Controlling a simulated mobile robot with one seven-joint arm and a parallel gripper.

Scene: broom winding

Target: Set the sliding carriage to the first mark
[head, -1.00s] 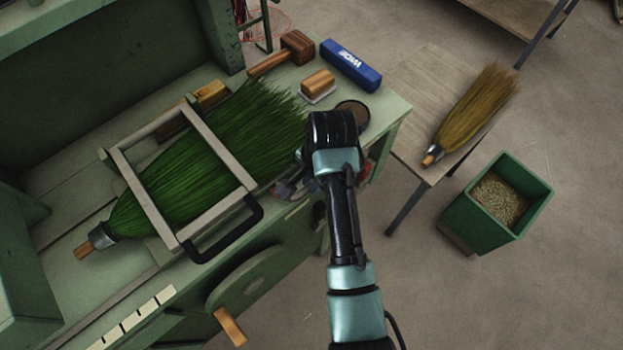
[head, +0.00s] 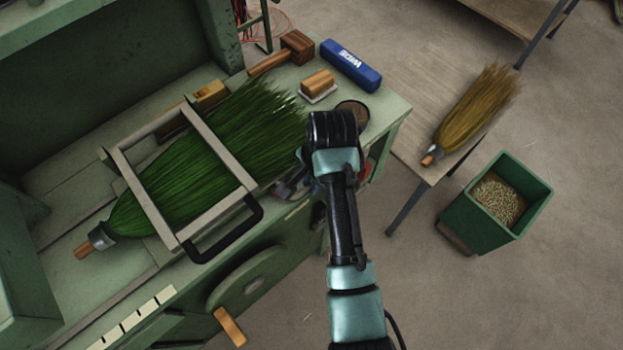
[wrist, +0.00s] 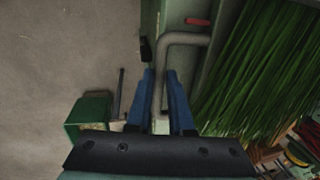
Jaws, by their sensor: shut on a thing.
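The carriage is a pale rectangular frame (head: 213,147) lying over a green broom (head: 140,200) on the bench. A dark U-shaped handle (head: 228,238) sticks out from its front side. A row of pale marks (head: 132,320) runs along the bench's front edge, left of the handle. In the wrist view, my gripper (wrist: 162,75) has its two blue fingers close around the grey handle bar (wrist: 184,39), with green bristles to the right.
A mallet (head: 296,46), brush (head: 318,85) and blue box (head: 350,65) stand at the back right of the bench. A crank wheel (head: 250,288) is on its front. A finished broom (head: 475,112) lies on a side table. A green bin (head: 475,235) stands on the floor.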

